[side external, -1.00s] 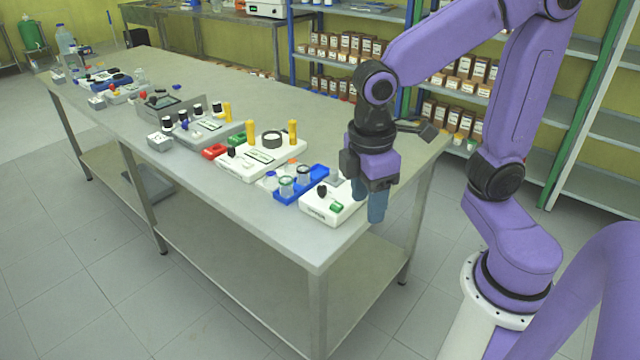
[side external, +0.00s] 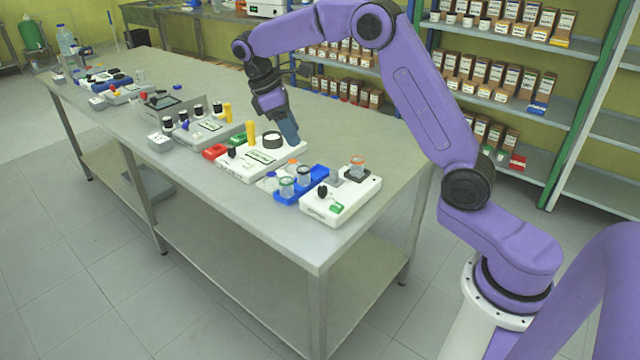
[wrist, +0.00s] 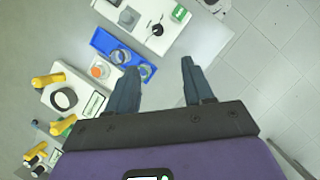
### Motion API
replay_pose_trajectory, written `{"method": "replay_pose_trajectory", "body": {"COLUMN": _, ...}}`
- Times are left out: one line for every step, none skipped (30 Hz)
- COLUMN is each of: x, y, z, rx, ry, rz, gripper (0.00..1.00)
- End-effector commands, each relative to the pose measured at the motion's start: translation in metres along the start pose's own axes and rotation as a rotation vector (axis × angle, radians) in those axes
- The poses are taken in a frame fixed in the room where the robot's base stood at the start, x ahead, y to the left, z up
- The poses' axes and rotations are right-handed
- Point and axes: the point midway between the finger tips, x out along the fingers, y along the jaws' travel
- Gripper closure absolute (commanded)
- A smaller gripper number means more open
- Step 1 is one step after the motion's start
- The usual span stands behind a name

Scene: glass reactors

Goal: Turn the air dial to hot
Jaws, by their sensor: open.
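My gripper (side external: 289,132) is open and empty, tilted down above the back right end of a white station (side external: 262,160) with yellow posts and a round black-rimmed part (side external: 272,140). One post is hidden behind my gripper. The knob also shows in the wrist view (wrist: 157,29). No marking is readable, so I cannot tell which control is the air dial.
A blue tray (side external: 288,197) with small jars lies between the two white units. Red (side external: 215,151) and green (side external: 237,139) pieces and a grey station (side external: 203,131) with black-capped bottles stand to the left. The bench behind the stations is clear.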

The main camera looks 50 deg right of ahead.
Motion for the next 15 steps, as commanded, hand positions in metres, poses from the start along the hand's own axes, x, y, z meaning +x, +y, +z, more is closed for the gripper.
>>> {"method": "replay_pose_trajectory", "body": {"x": 0.001, "y": 0.004, "z": 0.000, "rx": 0.004, "ry": -0.004, "rz": -0.004, "gripper": 0.48}}
{"method": "replay_pose_trajectory", "body": {"x": 0.002, "y": 0.005, "z": 0.001, "rx": 0.006, "ry": -0.005, "rz": -0.005, "gripper": 0.48}}
{"method": "replay_pose_trajectory", "body": {"x": 0.003, "y": 0.006, "z": 0.001, "rx": 0.007, "ry": -0.007, "rz": -0.006, "gripper": 0.48}}
{"method": "replay_pose_trajectory", "body": {"x": 0.005, "y": 0.006, "z": 0.001, "rx": 0.007, "ry": -0.008, "rz": -0.007, "gripper": 0.48}}
{"method": "replay_pose_trajectory", "body": {"x": 0.007, "y": 0.006, "z": 0.001, "rx": 0.007, "ry": -0.009, "rz": -0.008, "gripper": 0.48}}
{"method": "replay_pose_trajectory", "body": {"x": 0.011, "y": 0.006, "z": 0.001, "rx": 0.007, "ry": -0.009, "rz": -0.008, "gripper": 0.48}}
{"method": "replay_pose_trajectory", "body": {"x": 0.014, "y": 0.006, "z": 0.001, "rx": 0.007, "ry": -0.009, "rz": -0.008, "gripper": 0.48}}
{"method": "replay_pose_trajectory", "body": {"x": 0.018, "y": 0.006, "z": 0.001, "rx": 0.006, "ry": -0.010, "rz": -0.008, "gripper": 0.48}}
{"method": "replay_pose_trajectory", "body": {"x": 0.024, "y": 0.006, "z": 0.001, "rx": 0.005, "ry": -0.009, "rz": -0.008, "gripper": 0.48}}
{"method": "replay_pose_trajectory", "body": {"x": 0.029, "y": 0.006, "z": 0.002, "rx": 0.005, "ry": -0.010, "rz": -0.009, "gripper": 0.48}}
{"method": "replay_pose_trajectory", "body": {"x": 0.034, "y": 0.006, "z": 0.002, "rx": 0.006, "ry": -0.010, "rz": -0.009, "gripper": 0.48}}
{"method": "replay_pose_trajectory", "body": {"x": 0.042, "y": 0.006, "z": 0.002, "rx": 0.006, "ry": -0.010, "rz": -0.009, "gripper": 0.48}}
{"method": "replay_pose_trajectory", "body": {"x": 0.048, "y": 0.005, "z": 0.002, "rx": 0.006, "ry": -0.011, "rz": -0.009, "gripper": 0.48}}
{"method": "replay_pose_trajectory", "body": {"x": 0.053, "y": 0.005, "z": 0.002, "rx": 0.006, "ry": -0.010, "rz": -0.009, "gripper": 0.48}}
{"method": "replay_pose_trajectory", "body": {"x": 0.061, "y": 0.005, "z": 0.002, "rx": 0.007, "ry": -0.010, "rz": -0.009, "gripper": 0.48}}
